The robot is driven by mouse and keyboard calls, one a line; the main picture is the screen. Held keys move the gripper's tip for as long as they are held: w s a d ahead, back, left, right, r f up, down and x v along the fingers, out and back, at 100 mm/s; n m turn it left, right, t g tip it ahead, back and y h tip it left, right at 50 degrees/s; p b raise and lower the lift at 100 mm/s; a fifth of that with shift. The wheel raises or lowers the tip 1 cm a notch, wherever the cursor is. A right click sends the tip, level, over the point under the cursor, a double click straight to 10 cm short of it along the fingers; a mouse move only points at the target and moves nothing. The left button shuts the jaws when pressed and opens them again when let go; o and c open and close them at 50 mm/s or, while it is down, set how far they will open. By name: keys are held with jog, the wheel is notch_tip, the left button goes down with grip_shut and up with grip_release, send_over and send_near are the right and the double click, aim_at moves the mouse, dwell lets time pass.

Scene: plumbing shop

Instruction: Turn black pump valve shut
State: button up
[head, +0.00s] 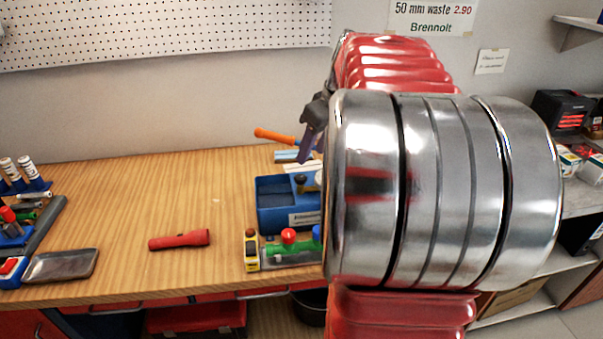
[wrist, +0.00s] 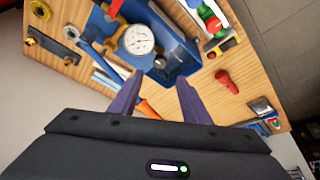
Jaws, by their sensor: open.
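The blue pump (head: 275,222) stands on the bench just left of my arm in the head view; its right part is hidden by the arm. The pump also shows in the wrist view (wrist: 184,62), with a white dial gauge (wrist: 139,40) and a red handle part. The small black valve (wrist: 160,62) sits by the pump's near edge, beyond my fingertips; it also shows in the head view (head: 300,180). Its turned position is too small to tell. My gripper (wrist: 158,82) is open with purple fingers, empty and apart from the valve. The gripper (head: 312,125) is partly hidden in the head view.
An orange-handled tool (head: 275,136) lies behind the pump. In front are a manifold with coloured knobs (head: 288,238) and a yellow block-like item (head: 251,250). A red flashlight (head: 180,240) lies farther left. The wooden bench (head: 140,200) is clear around it.

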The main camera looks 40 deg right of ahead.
aim_at(300, 177)
jog(key=x, duration=0.9)
jog(key=shift+w+f, duration=0.1)
jog(key=shift+f, duration=0.3)
jog(key=shift+c, duration=0.5)
jog(key=c, duration=0.9)
jog(key=shift+a, duration=0.2)
jog(key=shift+c, duration=0.2)
jog(key=shift+d, duration=0.1)
